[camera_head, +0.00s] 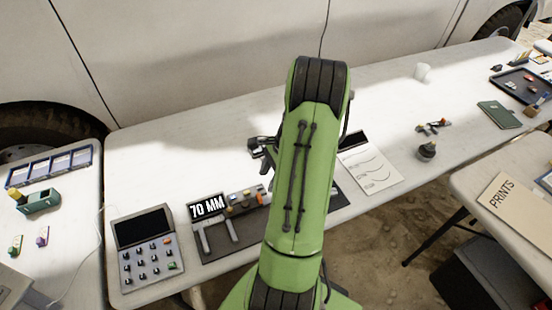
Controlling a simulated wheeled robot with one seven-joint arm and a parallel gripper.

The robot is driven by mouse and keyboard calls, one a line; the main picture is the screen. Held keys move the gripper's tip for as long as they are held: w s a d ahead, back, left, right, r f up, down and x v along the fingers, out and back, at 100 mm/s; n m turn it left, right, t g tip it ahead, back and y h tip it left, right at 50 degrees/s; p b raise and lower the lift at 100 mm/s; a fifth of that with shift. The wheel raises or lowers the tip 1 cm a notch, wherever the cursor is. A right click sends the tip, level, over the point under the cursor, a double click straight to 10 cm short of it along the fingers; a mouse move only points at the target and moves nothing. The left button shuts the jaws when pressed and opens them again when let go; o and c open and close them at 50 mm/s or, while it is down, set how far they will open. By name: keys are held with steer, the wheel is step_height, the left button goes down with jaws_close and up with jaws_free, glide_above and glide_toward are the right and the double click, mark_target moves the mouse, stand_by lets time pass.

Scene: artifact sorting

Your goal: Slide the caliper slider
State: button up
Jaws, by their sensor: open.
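The caliper (216,236) lies on a dark mat (212,255) on the long white table, left of my arm. Two light grey jaws stand apart, and a small display (207,207) above them reads "70 MM". Small coloured pieces sit along a grey strip (241,202) to the right of the jaws. I cannot tell which part is the slider. My gripper (259,150) is open, above and behind the mat, apart from the caliper. My green arm hides part of the gripper and the middle of the mat.
A grey keypad device (146,247) stands left of the mat. A paper sheet with drawn curves (370,168) lies right of my arm. The table behind the mat is clear.

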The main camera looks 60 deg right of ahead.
steer(key=p+v, duration=0.1)
steer(key=v, duration=0.6)
steer(key=shift+r, duration=0.2)
steer(key=shift+d, duration=0.1)
